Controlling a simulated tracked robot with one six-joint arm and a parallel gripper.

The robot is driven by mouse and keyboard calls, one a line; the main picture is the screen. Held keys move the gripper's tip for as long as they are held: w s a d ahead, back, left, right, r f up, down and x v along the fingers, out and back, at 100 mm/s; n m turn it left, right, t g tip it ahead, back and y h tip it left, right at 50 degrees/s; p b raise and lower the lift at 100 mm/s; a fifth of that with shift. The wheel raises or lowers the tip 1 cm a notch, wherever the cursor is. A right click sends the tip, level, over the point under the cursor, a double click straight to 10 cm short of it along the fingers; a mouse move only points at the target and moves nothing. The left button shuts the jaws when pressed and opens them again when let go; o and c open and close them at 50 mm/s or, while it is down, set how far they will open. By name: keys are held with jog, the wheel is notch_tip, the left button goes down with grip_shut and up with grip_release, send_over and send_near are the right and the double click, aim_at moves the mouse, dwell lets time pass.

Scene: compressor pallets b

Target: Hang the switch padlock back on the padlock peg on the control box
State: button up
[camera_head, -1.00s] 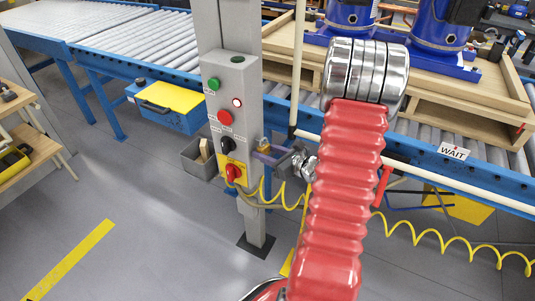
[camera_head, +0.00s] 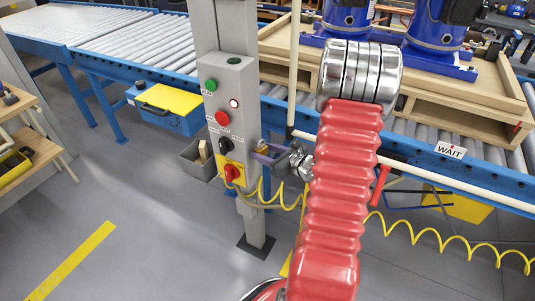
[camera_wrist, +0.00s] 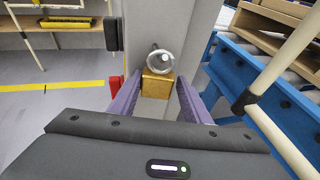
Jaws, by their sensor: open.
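The brass padlock (camera_wrist: 158,85) is in the middle of the wrist view, hanging upright at the round silver padlock peg (camera_wrist: 160,60). Part of its shackle shows behind the peg's end. My gripper (camera_wrist: 156,101) is open, with one purple finger on each side of the padlock and visible gaps between. In the head view my gripper (camera_head: 262,152) is at the right side of the grey control box (camera_head: 231,120), and the padlock is mostly hidden there. The red rotary switch (camera_head: 234,173) sits on a yellow plate low on the box's front.
A grey post (camera_head: 258,222) carries the box. A blue roller conveyor (camera_head: 420,157) with a cream rail runs behind my arm. A coiled yellow hose (camera_head: 425,236) hangs low on the right. The floor at left is open.

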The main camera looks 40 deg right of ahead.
jog(key=shift+w+a+f, duration=0.25)
jog(key=shift+a, duration=0.2)
jog(key=shift+s+d+f, duration=0.1)
jog(key=shift+s+f, duration=0.05)
jog(key=shift+s, duration=0.2)
jog(key=v, duration=1.4)
jog(key=shift+w+d+r, duration=0.2)
jog(key=shift+d+r, duration=0.1)
jog(key=shift+d, duration=0.05)
